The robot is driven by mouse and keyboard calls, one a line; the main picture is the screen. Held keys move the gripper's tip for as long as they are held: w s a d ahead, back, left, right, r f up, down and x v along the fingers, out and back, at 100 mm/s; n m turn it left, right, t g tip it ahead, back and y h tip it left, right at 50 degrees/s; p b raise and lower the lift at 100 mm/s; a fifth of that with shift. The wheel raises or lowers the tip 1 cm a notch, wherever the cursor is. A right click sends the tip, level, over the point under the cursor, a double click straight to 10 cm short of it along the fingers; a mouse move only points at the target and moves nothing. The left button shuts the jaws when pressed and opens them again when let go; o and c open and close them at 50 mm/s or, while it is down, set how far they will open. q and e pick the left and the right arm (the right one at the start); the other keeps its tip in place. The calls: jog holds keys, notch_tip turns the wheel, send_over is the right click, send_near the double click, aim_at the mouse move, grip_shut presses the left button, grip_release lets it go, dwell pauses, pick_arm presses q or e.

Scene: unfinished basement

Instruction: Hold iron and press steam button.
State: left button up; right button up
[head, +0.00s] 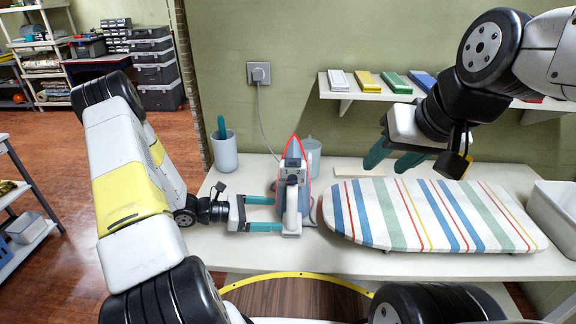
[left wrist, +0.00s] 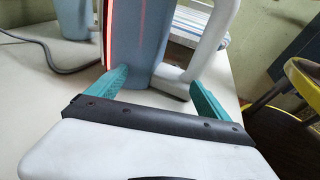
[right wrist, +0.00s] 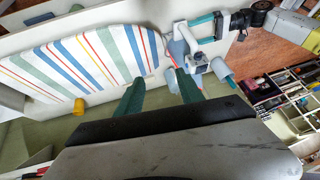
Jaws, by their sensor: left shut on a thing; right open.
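The iron (head: 293,172) stands upright on the table, left of the striped ironing board (head: 425,213). It has a blue-grey body, a red-lined edge and a white handle, which also shows in the left wrist view (left wrist: 216,40). My left gripper (head: 278,214) is shut on the iron's lower part, with one teal finger on each side. I cannot make out the steam button clearly. My right gripper (head: 392,158) is open and empty above the back of the board, right of the iron. The iron also shows beyond its fingers in the right wrist view (right wrist: 183,47).
A cup (head: 224,153) holding a teal item stands behind left, and a jug (head: 312,155) stands behind the iron. A cord runs to the wall socket (head: 258,73). A shelf (head: 345,95) with coloured boxes is behind my right arm. A white bin (head: 555,210) stands at the right.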

grip_shut()
dwell(1.5)
